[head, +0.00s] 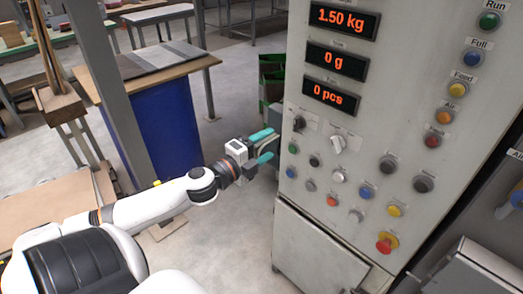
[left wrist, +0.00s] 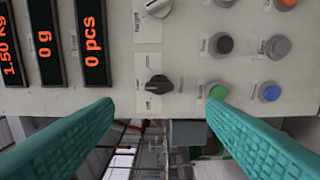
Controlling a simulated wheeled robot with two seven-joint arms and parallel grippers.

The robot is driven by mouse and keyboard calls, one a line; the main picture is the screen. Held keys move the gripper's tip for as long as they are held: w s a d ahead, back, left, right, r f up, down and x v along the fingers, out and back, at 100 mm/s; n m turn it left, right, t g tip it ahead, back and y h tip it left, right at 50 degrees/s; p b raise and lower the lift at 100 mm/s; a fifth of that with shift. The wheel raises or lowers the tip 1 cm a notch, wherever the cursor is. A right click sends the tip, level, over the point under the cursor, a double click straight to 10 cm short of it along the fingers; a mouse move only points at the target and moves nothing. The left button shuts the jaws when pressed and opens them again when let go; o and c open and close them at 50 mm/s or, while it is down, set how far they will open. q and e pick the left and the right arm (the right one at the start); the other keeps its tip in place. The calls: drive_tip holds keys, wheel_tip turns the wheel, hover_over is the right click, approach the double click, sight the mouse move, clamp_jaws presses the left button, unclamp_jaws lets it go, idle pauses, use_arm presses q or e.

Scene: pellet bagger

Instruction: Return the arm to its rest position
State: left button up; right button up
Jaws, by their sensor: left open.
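My left arm reaches in from the lower left in the head view. Its gripper (head: 266,146), with teal fingers, is just left of the grey control cabinet (head: 330,225). The fingers are apart with nothing between them. In the left wrist view the open fingers (left wrist: 158,112) point toward the cabinet's panel edge. A black rotary knob (left wrist: 158,85) shows between and beyond the tips, and a green button (left wrist: 218,91) is near the right fingertip. I cannot tell the exact gap to the panel. My right gripper is not in view.
The cabinet carries red displays (head: 338,61) reading 1.50 kg, 0 g and 0 pcs, several buttons, and a red emergency button (head: 386,243). A blue cabinet with a wooden top (head: 165,120) stands behind my left arm. Open floor (head: 235,215) lies between them.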

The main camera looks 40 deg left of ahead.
use_arm(q)
drive_tip(key=shift+s, duration=0.45)
idle(0.3)
